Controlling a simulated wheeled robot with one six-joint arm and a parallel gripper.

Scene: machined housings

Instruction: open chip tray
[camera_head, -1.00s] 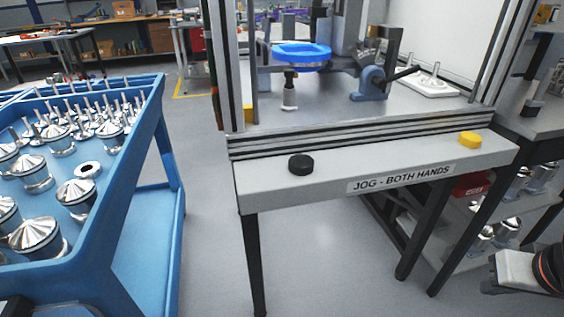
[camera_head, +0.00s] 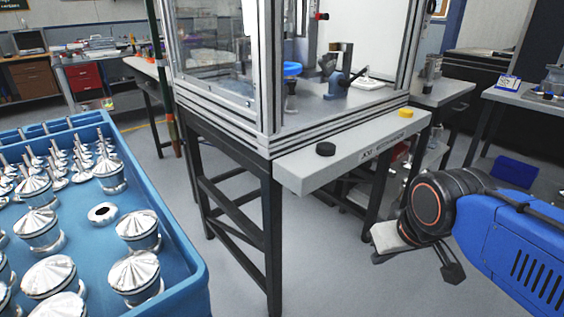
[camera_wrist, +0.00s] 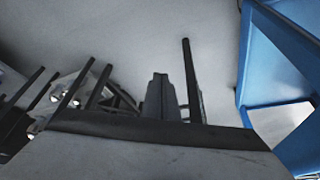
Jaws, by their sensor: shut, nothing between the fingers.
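I cannot make out a chip tray in either view. The framed machine (camera_head: 265,135) stands at the centre of the head view, with a grey front ledge (camera_head: 345,155) carrying a black button (camera_head: 325,149) and a yellow button (camera_head: 406,112). Below it is an open black leg frame. My gripper (camera_head: 452,272) hangs at the end of my blue arm, right of the machine and apart from it. In the wrist view my gripper (camera_wrist: 160,92) is shut and empty, over grey floor.
A blue cart (camera_head: 185,235) with several shiny machined parts stands at the left; its blue side shows at the right of the wrist view (camera_wrist: 285,60). Side benches (camera_head: 440,93) stand at the right. Grey floor is clear between the cart and the machine.

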